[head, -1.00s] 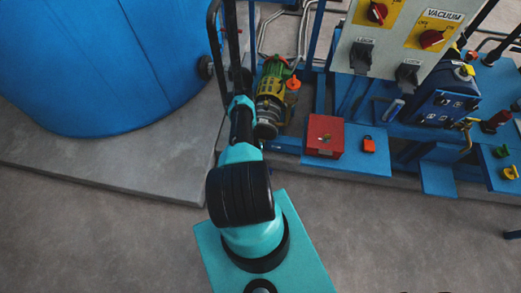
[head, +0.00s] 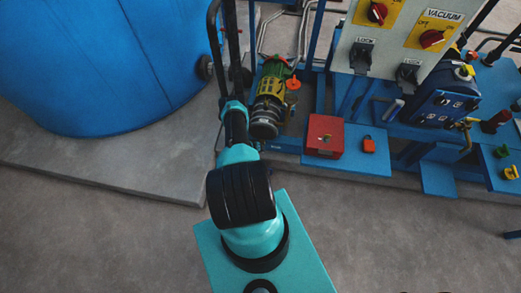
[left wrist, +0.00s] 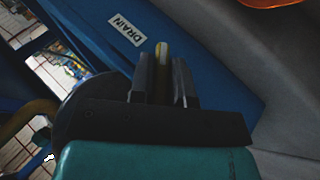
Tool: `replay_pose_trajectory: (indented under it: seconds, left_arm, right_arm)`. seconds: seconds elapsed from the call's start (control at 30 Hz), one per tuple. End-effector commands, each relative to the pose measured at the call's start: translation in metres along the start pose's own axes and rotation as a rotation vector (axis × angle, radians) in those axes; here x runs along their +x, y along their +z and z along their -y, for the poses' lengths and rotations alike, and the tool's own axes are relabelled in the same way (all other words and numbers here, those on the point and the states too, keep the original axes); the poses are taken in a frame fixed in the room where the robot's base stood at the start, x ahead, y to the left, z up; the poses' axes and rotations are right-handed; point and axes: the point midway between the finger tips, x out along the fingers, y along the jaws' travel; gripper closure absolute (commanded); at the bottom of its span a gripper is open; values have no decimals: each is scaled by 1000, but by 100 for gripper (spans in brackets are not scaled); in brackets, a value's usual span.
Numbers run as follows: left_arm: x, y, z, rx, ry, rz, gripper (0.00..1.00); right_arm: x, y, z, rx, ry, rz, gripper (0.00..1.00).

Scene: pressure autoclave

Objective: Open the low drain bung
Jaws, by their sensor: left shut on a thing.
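In the left wrist view my left gripper (left wrist: 161,66) has its two dark jaws closed on a narrow yellow, brass-like piece, which I take for the drain bung's handle (left wrist: 161,50). Its rounded end sticks out beyond the jaws; the rest is hidden between them. A white label reading DRAIN (left wrist: 127,30) is on the blue surface just left of it. In the head view my left arm reaches up between the blue tank and the green and yellow pump. The jaws and the bung cannot be made out there. My right gripper is in neither view.
A large blue tank (head: 110,60) stands on a concrete slab (head: 100,165) at left. The green and yellow pump (head: 270,90) is close to the right of my arm. A red box (head: 324,136) and an orange part (head: 369,145) sit on the blue skid. The front floor is clear.

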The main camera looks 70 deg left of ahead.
Motion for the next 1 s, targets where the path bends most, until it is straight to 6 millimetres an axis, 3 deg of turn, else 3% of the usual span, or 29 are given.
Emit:
replay_pose_trajectory:
  seconds: [0.53,1.0]
  left_arm:
    - [0,1,1,-141,344,0,100]
    - [0,0,0,-202,490,-1,100]
  right_arm:
    - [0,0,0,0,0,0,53]
    - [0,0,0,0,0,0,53]
